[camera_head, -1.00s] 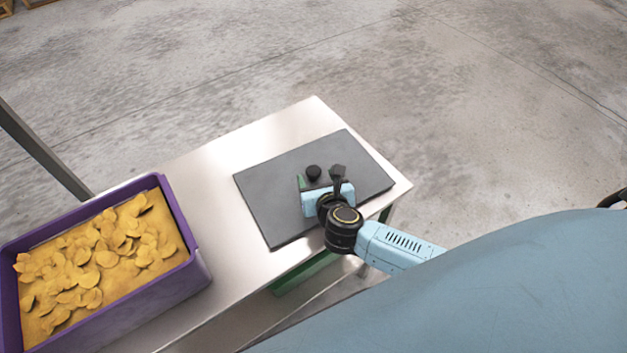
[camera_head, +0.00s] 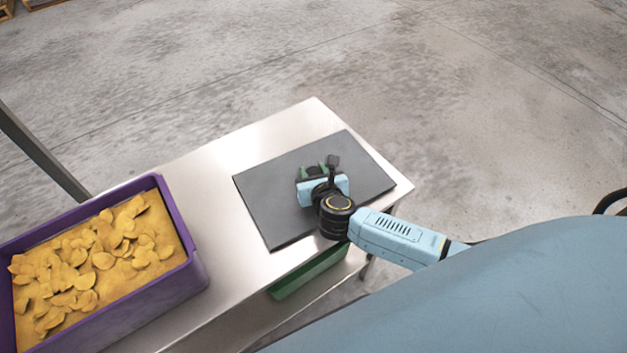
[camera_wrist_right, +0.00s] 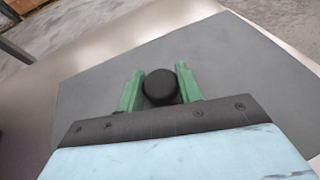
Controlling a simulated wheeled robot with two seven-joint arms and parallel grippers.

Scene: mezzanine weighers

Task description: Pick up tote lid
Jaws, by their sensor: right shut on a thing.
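The tote lid (camera_head: 270,205) is a flat dark grey rectangular panel with a black round knob (camera_wrist_right: 160,87) near its middle. It lies on the right end of the steel table in the head view, and its surface (camera_wrist_right: 100,95) fills much of the right wrist view. My right gripper (camera_head: 315,170) is over the lid's middle. Its green fingers (camera_wrist_right: 161,86) stand one on each side of the knob and are shut on it. I see no gap between the lid and the table. My left gripper is not in view.
A purple tote (camera_head: 178,225) full of yellow chip-like pieces stands on the table's left part. Bare steel tabletop (camera_head: 215,185) lies between tote and lid. A green bin (camera_head: 310,272) sits beneath the table's front edge. Open concrete floor (camera_head: 450,100) lies beyond.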

